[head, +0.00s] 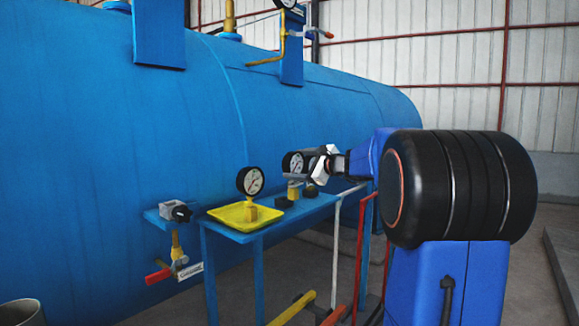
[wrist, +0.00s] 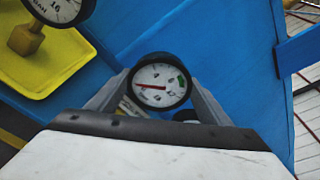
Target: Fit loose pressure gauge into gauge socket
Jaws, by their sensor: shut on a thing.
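A round black-rimmed pressure gauge with a white face (head: 293,163) is in my gripper (head: 312,162), over the blue table. In the wrist view this gauge (wrist: 161,86) sits between the two grey fingers, its face with a red needle and a green patch toward the camera. A brass-coloured stem shows below it in the head view; its lower end is unclear against the table. A second gauge (head: 250,181) stands upright on a brass base in the yellow tray (head: 223,214), left of my gripper. I cannot make out the gauge socket for sure.
The blue table (head: 262,232) also carries small dark round parts (head: 283,202). A grey block with a black knob (head: 170,209) and a red-handled valve (head: 160,275) are at the left. The large blue vessel (head: 110,150) stands behind. Red and yellow rails run below right.

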